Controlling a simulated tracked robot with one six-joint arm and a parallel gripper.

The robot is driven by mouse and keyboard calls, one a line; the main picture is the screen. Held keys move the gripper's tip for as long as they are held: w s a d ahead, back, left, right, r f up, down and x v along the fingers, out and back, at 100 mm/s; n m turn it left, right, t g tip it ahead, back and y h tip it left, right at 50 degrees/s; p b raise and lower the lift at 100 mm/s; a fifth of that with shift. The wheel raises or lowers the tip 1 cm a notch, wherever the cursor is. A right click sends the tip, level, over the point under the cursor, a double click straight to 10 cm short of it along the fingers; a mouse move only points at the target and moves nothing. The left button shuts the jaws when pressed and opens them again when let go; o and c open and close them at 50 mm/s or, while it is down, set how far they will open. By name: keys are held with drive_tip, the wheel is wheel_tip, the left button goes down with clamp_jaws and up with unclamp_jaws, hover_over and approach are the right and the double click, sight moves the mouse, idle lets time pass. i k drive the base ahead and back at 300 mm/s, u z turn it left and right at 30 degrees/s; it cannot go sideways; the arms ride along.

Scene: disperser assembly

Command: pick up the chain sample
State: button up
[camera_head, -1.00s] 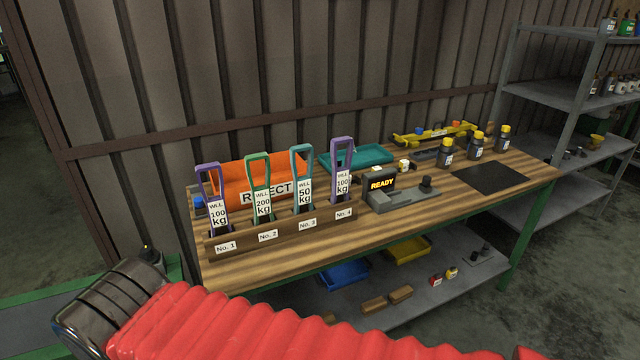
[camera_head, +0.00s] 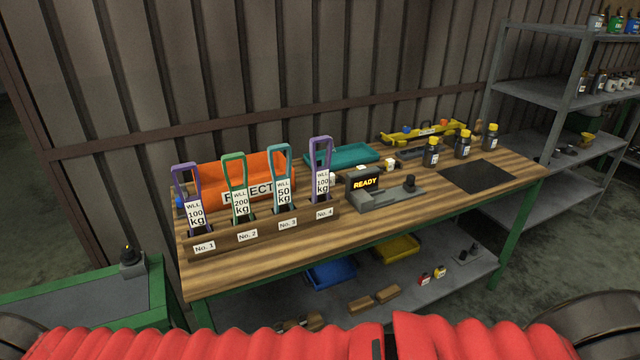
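I cannot pick out a chain sample for certain in this view. A wooden rack (camera_head: 265,233) on the bench has slots labelled No. 1 to No. 4. In it stand a purple WLL 100 kg loop (camera_head: 188,180), a green WLL 200 kg loop (camera_head: 234,172), a teal WLL 50 kg loop (camera_head: 279,162) and another purple WLL 100 kg loop (camera_head: 321,155). My red-sleeved arm crosses the bottom of the view. My gripper is outside the picture.
An orange REJECT bin (camera_head: 270,168) is behind the rack. A READY device (camera_head: 366,184), teal tray (camera_head: 345,157), dark bottles (camera_head: 431,155) and black mat (camera_head: 477,176) share the wooden bench. Blue (camera_head: 331,273) and yellow (camera_head: 397,248) trays are below. A green-framed table (camera_head: 75,300) stands left.

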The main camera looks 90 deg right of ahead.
sight(341, 179)
drive_tip(key=u, duration=0.05)
drive_tip(key=k, duration=1.85)
drive_tip(key=z, duration=1.55)
drive_tip(key=i, duration=0.95)
drive_tip(key=z, duration=0.05)
